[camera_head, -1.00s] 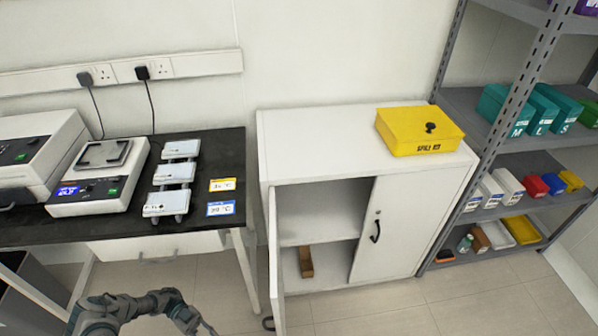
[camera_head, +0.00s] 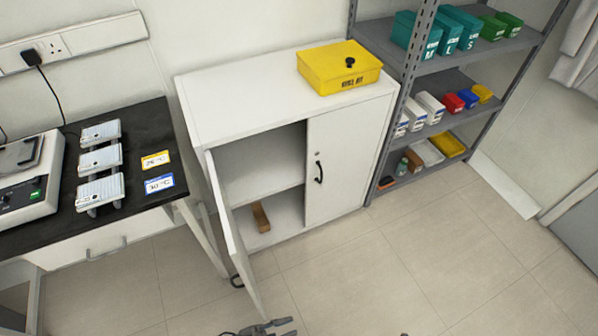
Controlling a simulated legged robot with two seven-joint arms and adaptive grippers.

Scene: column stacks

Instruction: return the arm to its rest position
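My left gripper (camera_head: 291,327) shows at the bottom edge of the head view, low over the floor and in front of the white cabinet (camera_head: 240,115). Its fingers are spread apart with nothing seen between them, and the picture edge cuts off part of it. Most of my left arm is out of view. My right gripper cannot be made out. The cabinet's left door (camera_head: 233,235) stands open towards me, a little above and left of the gripper in the picture. The right door (camera_head: 345,160) is shut.
A yellow box (camera_head: 338,75) stands on the cabinet, and a brown block (camera_head: 260,217) lies inside. A black-topped bench (camera_head: 150,130) with devices is at left. A grey shelf rack (camera_head: 395,115) with boxes is at right. The tiled floor (camera_head: 420,260) is clear in front.

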